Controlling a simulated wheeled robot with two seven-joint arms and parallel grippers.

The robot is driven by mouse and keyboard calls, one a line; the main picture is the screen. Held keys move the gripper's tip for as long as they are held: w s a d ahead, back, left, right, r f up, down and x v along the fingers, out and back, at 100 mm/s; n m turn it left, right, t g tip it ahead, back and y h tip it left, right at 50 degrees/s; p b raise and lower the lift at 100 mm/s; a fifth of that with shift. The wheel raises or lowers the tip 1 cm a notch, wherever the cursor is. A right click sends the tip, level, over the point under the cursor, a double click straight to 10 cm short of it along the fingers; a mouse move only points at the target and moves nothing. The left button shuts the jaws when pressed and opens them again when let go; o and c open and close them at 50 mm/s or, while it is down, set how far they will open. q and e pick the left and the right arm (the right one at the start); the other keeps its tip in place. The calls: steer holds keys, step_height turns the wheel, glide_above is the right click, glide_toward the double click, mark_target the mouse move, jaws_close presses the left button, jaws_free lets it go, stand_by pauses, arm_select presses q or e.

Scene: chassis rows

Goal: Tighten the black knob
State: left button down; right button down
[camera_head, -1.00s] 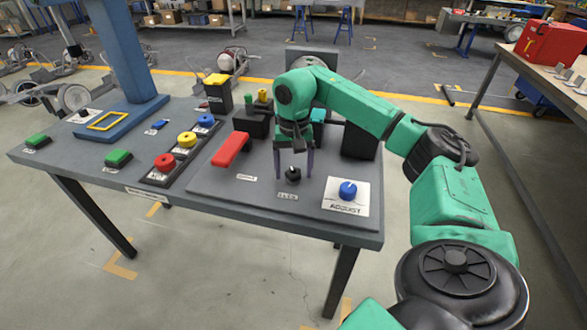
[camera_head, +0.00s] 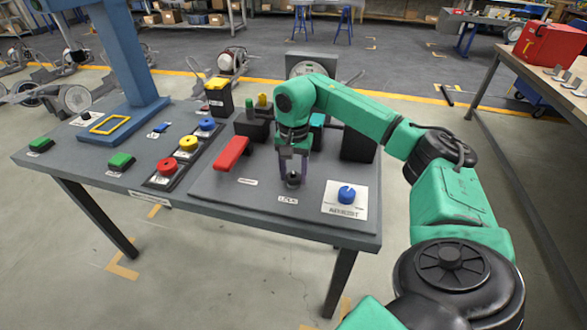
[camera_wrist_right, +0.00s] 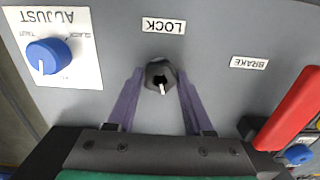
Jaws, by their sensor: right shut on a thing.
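The black knob (camera_head: 293,179) stands on the grey panel of the table, by the LOCK label. In the right wrist view the knob (camera_wrist_right: 159,76) is a dark, many-sided knob with a small white pointer on it. My right gripper (camera_head: 293,177) reaches down over it from above, and its purple fingers (camera_wrist_right: 159,88) lie one on each side of the knob, shut on it. The fingers partly hide the knob in the head view. My left gripper is not in view.
A blue knob (camera_head: 346,194) on a white ADJUST plate is to the right of the black knob. A red lever (camera_head: 231,154) is to the left. Red, yellow and blue round buttons (camera_head: 187,141) stand farther left. A black block (camera_head: 358,142) stands behind.

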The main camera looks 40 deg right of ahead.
steer(key=m+p, duration=0.1)
steer(key=m, duration=0.2)
steer(key=shift+r, duration=0.15)
steer(key=m+p, duration=0.1)
steer(key=m, duration=0.2)
steer(key=shift+m, duration=0.3)
steer(key=m+p, duration=0.2)
steer(key=m, duration=0.4)
steer(key=m+p, duration=0.1)
steer(key=m, duration=0.6)
steer(key=shift+m, duration=0.3)
steer(key=m+p, duration=0.1)
steer(key=m, duration=0.5)
steer(key=shift+w, duration=0.1)
